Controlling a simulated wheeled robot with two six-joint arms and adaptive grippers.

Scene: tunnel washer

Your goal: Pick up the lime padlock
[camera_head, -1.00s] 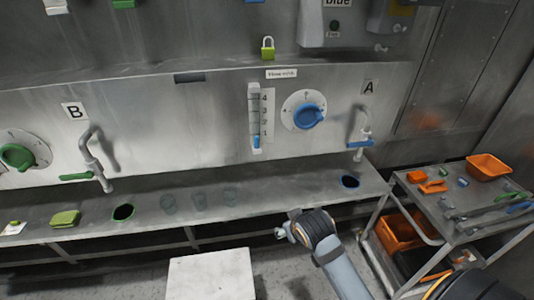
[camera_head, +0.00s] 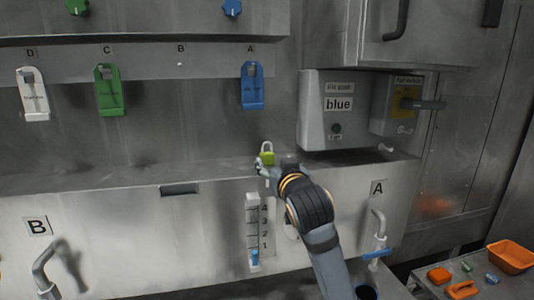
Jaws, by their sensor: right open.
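The lime padlock (camera_head: 268,158) stands upright on the metal ledge, its silver shackle pointing up. My right gripper (camera_head: 263,167) is at the padlock, in front of its lower part and partly hiding it. The gripper is open; it is small in view, and I cannot tell whether its fingers touch the padlock. My right arm comes in from below and covers part of the panel. My left gripper is not in view.
White (camera_head: 34,100), green (camera_head: 108,98) and blue (camera_head: 252,92) tags hang on the wall behind. The ledge left of the padlock is clear.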

